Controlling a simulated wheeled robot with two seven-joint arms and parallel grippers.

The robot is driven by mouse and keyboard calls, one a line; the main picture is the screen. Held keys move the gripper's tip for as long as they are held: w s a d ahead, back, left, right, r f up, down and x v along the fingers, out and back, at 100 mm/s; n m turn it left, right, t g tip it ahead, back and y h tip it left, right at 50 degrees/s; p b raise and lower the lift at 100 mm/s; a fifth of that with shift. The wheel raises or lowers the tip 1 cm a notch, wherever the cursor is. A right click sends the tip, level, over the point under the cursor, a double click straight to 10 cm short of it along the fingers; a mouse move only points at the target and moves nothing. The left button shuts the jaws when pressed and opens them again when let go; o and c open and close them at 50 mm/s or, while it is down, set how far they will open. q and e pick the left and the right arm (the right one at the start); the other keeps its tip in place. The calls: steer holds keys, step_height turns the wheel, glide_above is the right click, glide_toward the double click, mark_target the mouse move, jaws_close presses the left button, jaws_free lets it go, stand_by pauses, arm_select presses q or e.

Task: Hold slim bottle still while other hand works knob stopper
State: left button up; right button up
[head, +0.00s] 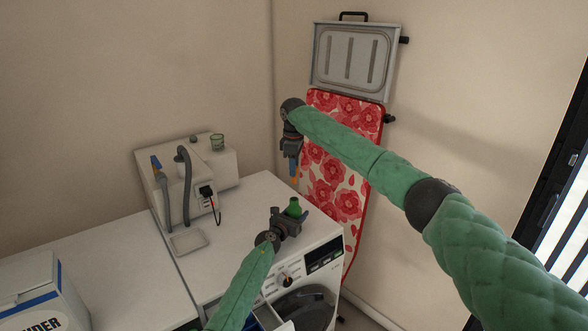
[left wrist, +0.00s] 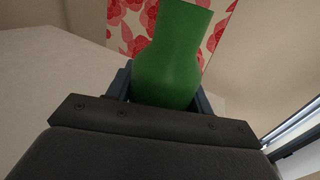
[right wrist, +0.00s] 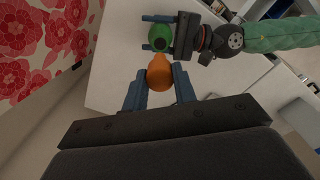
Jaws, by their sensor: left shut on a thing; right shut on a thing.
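The slim bottle (head: 293,206) is green and stands upright in my left gripper (head: 297,216), above the white top near the washing machine's front corner. In the left wrist view, the bottle (left wrist: 175,55) sits between the blue fingers, its lower part hidden. My right gripper (head: 295,165) is above the bottle, pointing down, shut on the orange knob stopper (head: 295,179). Stopper and bottle are apart in the head view.
A red floral ironing board (head: 348,200) leans close behind the grippers. A powder box (head: 40,295) is front left.

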arm_select(q)
steer(key=o, duration=1.1)
steer(key=shift+a, duration=0.1)
